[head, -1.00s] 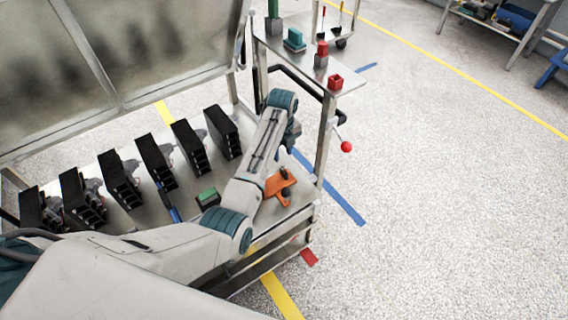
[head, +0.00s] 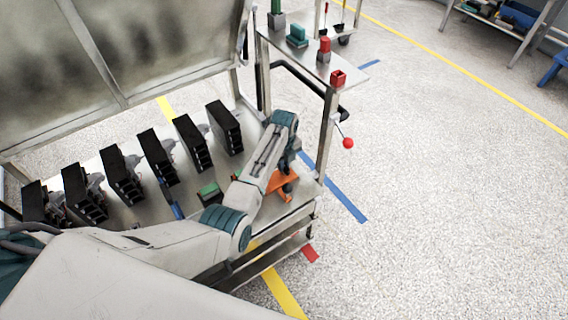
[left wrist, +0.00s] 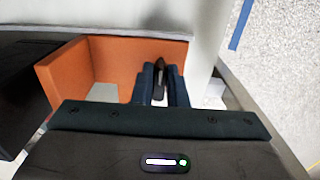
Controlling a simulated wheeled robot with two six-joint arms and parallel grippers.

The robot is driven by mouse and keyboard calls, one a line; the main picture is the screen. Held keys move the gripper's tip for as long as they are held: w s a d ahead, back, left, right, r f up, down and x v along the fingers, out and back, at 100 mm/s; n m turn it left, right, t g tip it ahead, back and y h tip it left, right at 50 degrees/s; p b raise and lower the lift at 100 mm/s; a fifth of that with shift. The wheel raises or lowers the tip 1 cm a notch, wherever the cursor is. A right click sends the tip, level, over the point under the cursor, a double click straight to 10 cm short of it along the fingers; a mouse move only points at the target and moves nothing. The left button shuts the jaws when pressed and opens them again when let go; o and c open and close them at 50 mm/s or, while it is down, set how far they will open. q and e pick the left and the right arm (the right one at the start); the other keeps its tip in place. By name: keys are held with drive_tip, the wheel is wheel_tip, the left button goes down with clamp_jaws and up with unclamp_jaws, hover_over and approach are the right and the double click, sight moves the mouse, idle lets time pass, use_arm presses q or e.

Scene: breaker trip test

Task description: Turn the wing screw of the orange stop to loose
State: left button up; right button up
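The orange stop (head: 289,186) sits at the right end of the steel bench, partly hidden by my left arm. In the left wrist view the stop (left wrist: 115,58) is an orange angled piece with upright walls. Its dark wing screw (left wrist: 160,78) stands at the right end of the orange wall, seen nearly edge-on. My left gripper (head: 289,170) is low over the stop. In the left wrist view its two dark blue fingers (left wrist: 161,90) stand on either side of the wing, very close to it. I cannot tell whether they press on it. My right gripper is not in view.
A row of several black breakers (head: 158,157) stands along the bench. A green-topped block (head: 209,193) and a blue item (head: 172,198) lie left of my arm. A red-knobbed lever (head: 348,143) juts out past the bench's right side. A raised shelf (head: 305,62) holds small coloured parts.

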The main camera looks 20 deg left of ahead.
use_arm(q)
clamp_jaws()
